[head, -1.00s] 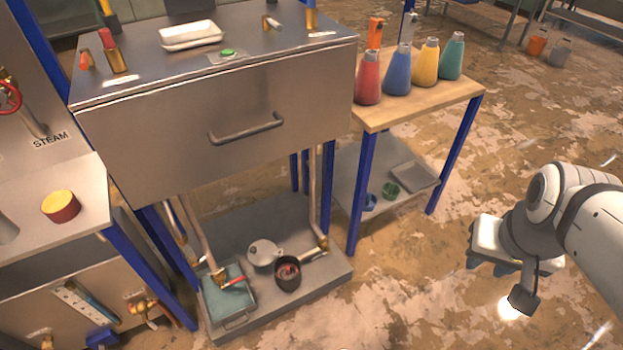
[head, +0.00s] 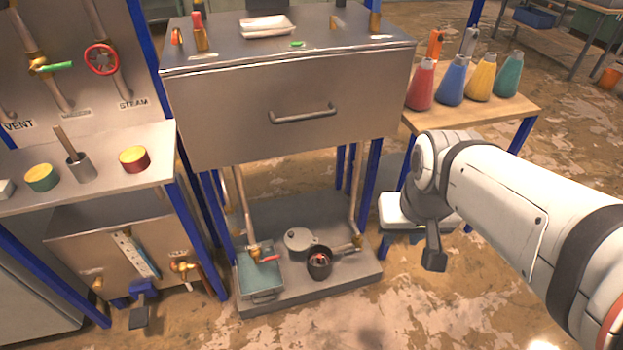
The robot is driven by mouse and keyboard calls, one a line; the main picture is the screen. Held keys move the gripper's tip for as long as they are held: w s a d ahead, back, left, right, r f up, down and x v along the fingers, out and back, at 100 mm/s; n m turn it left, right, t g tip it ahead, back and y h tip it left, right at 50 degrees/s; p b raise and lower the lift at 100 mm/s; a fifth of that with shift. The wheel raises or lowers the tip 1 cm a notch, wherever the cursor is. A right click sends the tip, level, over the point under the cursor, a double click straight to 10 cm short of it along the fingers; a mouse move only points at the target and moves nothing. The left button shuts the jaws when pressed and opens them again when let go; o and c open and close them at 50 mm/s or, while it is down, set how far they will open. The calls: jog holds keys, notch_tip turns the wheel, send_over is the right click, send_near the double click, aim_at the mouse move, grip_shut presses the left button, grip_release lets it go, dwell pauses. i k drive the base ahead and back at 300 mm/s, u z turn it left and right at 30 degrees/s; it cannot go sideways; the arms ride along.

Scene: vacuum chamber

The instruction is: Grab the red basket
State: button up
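No plain red basket shows. A round red piece with a yellow top (head: 134,159) stands on the steel side bench at the left. A small dark pot (head: 319,263) with something red inside sits on the low shelf under the steel cabinet. My gripper (head: 415,236) hangs right of that shelf, in front of the wooden side table, apart from both red things.
The steel cabinet (head: 285,105) with a drawer handle fills the middle. Several coloured flasks stand on the wooden table (head: 490,108). The floor in front is clear.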

aim_at(319, 262)
jog(key=z, duration=0.05)
jog(key=i, duration=1)
jog(key=u, duration=0.05)
